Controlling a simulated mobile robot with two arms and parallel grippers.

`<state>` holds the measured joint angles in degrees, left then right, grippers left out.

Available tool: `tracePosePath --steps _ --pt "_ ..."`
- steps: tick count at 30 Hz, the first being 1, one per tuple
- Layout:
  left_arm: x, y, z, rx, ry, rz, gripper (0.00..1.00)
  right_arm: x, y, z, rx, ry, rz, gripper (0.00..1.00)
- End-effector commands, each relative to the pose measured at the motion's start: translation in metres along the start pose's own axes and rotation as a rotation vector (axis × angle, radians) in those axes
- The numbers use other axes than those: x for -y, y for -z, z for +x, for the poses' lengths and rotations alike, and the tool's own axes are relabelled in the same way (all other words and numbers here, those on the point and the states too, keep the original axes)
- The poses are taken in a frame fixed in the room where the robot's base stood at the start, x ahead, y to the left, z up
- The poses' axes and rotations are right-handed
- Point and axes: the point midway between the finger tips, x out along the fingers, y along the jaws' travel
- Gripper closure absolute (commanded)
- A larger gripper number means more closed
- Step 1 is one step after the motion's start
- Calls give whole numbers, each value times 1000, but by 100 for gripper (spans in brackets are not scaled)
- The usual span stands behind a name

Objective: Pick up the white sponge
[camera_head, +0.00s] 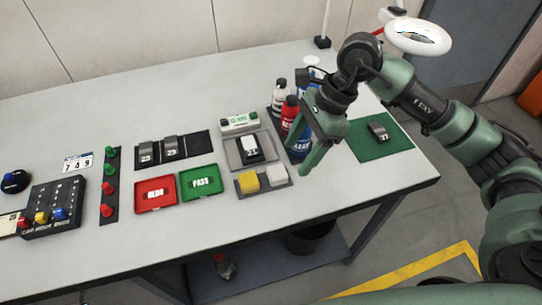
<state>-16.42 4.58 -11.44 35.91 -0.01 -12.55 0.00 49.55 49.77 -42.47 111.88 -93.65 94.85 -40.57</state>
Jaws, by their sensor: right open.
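The white sponge (277,174) sits at the right end of a small dark tray (264,189) near the table's front edge. A yellow sponge (248,182) lies beside it on the left in the same tray. My right gripper (298,158) reaches in from the right, its green fingers open and pointing down. In the picture the fingers are just right of and above the white sponge, apart from it. Nothing shows between the fingers. My left gripper is not in view.
Bottles, one red (289,113), stand behind my right gripper. A grey fixture with a dark part (250,149) lies behind the sponges. Red (155,205) and green (201,190) trays lie to the left. A green mat (356,143) with a dark part lies right. The front right tabletop is clear.

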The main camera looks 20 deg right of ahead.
Motion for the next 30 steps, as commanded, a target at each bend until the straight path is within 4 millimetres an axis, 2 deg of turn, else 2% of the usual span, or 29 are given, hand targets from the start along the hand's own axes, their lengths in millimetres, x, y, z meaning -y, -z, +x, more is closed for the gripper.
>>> tracePosePath --steps 5,14,18,21,30 --pt "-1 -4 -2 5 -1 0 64 0 -1 5 1 -3 0 35" --pt "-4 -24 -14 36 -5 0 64 2 -7 36 3 -4 0 35" --pt "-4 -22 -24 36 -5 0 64 6 -14 57 4 -5 -1 35" --pt "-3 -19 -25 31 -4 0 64 6 -12 71 3 -2 2 35" --pt "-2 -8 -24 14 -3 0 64 7 -11 78 2 0 0 35"
